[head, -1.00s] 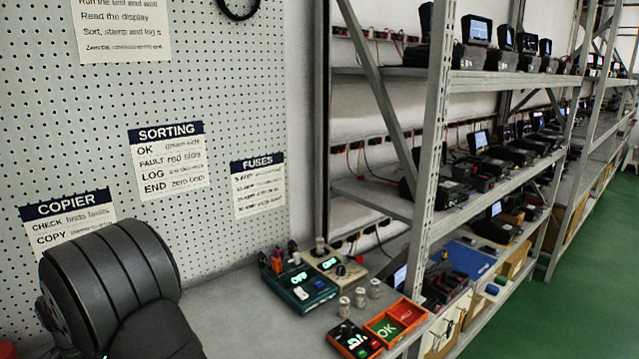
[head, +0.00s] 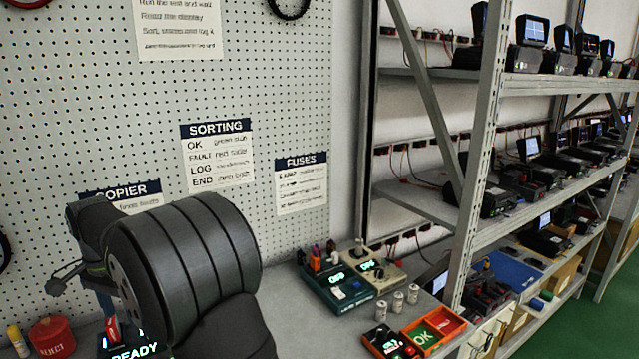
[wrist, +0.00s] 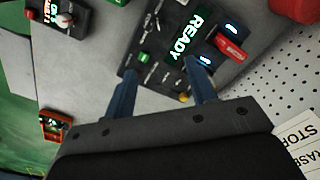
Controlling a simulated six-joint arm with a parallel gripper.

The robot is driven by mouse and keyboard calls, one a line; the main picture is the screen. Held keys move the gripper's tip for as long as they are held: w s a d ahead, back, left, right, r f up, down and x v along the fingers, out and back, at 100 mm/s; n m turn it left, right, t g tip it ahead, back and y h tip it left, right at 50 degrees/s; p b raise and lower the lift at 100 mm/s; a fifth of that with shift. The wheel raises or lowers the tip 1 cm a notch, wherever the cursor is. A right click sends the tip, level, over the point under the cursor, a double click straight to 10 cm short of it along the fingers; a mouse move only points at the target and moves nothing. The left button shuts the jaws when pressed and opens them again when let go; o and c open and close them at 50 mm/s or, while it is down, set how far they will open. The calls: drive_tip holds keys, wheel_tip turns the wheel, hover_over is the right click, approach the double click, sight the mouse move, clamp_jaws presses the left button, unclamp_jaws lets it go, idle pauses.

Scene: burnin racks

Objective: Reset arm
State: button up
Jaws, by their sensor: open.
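My gripper (wrist: 163,78) is open in the wrist view, its two blue fingers apart with nothing between them. It is over the near edge of a dark device (wrist: 150,70) whose display reads READY. The device carries a red block, a green button and several metal pieces. My fingers are mostly hidden there.
A red round container (head: 52,338) stands at the left. Shelves (head: 480,180) of devices stand beyond. A pegboard (head: 110,140) with notices is behind.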

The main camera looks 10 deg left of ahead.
wheel_tip(320, 180, down, 15)
drive_tip(key=shift+f, duration=0.15)
drive_tip(key=shift+f+n, duration=0.25)
drive_tip(key=shift+n, duration=0.05)
drive_tip(key=n, duration=0.3)
drive_tip(key=shift+n, duration=0.4)
drive_tip(key=n, duration=0.4)
drive_tip(key=shift+n, duration=0.4)
drive_tip(key=n, duration=0.4)
drive_tip(key=shift+n, duration=2)
drive_tip(key=shift+o, duration=0.5)
